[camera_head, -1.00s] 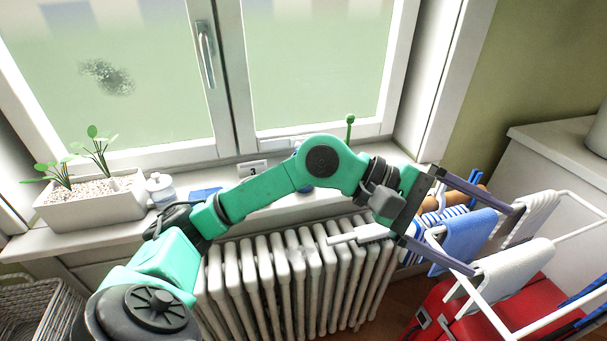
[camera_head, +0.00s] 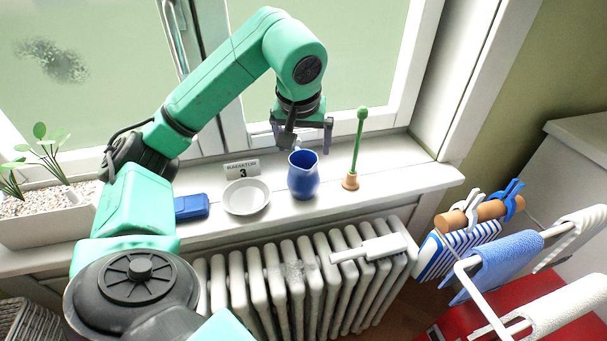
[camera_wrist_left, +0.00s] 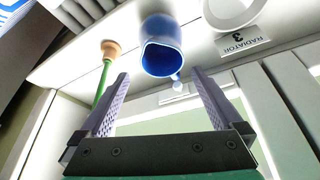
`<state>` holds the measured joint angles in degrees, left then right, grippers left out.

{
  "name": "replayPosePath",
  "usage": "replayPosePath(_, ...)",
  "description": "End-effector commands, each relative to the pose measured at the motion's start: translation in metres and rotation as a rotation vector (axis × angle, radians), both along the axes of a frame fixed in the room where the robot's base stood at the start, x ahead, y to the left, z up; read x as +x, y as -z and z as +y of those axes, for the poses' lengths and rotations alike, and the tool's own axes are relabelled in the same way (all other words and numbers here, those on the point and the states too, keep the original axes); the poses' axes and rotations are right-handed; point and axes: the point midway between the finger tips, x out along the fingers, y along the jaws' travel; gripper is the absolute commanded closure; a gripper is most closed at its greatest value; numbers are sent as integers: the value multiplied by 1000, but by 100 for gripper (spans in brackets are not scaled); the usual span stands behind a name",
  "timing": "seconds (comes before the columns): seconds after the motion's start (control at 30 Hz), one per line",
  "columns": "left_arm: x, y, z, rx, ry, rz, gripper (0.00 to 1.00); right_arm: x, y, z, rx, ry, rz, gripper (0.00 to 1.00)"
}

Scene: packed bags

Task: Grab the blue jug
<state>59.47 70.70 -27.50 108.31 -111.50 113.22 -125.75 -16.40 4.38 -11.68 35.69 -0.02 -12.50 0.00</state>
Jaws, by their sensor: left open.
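The blue jug (camera_head: 303,178) stands upright on the white windowsill, between a white dish and a green-stemmed stick. My left gripper (camera_head: 302,148) is open and empty, above and just behind the jug in the head view, with its fingers spread. In the left wrist view the jug (camera_wrist_left: 161,45) shows its open mouth, beyond the fingertips and roughly between the two fingers of the gripper (camera_wrist_left: 158,78). The fingers do not appear to touch it. My right gripper is not in view.
The white dish (camera_head: 246,197) is left of the jug, with a "RADIATOR 3" sign (camera_head: 242,169) behind it. The green stick in its orange base (camera_head: 351,181) is close on the right. A blue box (camera_head: 191,207) lies farther left. The radiator (camera_head: 290,285) is below.

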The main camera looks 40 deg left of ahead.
Motion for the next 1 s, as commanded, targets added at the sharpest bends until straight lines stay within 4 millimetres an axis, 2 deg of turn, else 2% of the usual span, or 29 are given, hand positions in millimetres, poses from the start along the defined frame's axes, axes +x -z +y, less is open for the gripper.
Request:
replayPosePath(0.03,3,16,3,0,-2,6,0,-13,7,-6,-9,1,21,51)
replayPosePath(0.1,9,31,7,1,-2,5,0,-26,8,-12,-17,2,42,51)
replayPosePath(0.17,13,40,9,0,-2,4,0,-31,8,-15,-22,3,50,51)
replayPosePath(0.27,17,50,12,-1,-1,2,0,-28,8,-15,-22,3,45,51)
replayPosePath(0.4,21,74,17,-1,-1,4,0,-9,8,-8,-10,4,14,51)
replayPosePath(0.5,27,90,21,-3,0,3,0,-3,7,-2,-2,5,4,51)
replayPosePath(0.6,29,97,22,-2,1,0,0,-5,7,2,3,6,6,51)
replayPosePath(0.77,30,97,22,-2,1,-1,0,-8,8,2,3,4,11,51)
replayPosePath(0.87,30,97,22,-2,1,-1,34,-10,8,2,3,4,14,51)
replayPosePath(1.0,30,97,22,-2,1,-1,88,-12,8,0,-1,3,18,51)
